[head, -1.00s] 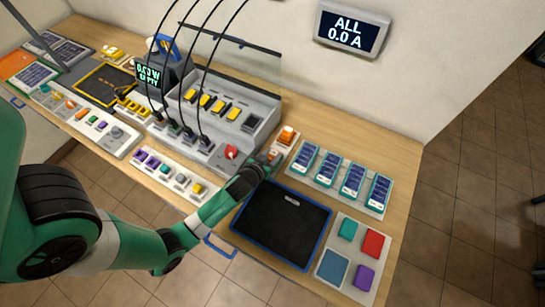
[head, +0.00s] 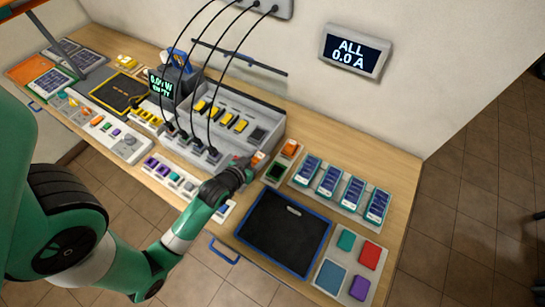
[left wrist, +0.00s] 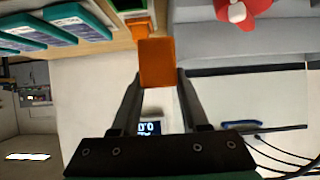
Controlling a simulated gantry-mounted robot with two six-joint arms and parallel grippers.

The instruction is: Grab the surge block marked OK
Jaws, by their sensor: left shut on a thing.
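My left gripper (head: 248,167) is shut on an orange block (head: 258,158), held up beside the right end of the grey bench unit. In the left wrist view the orange block (left wrist: 157,62) sits between the two fingertips of the left gripper (left wrist: 158,80). A second orange block (head: 290,147) stands in the small tray to the right, behind a dark green empty slot (head: 275,172). No OK mark is readable on either block. My right gripper is not in view.
Several blue-topped teal modules (head: 327,181) stand in a rack on the right. A black, blue-edged mat (head: 285,232) lies in front, bare but for a small label. A red knob (left wrist: 236,10) shows in the wrist view.

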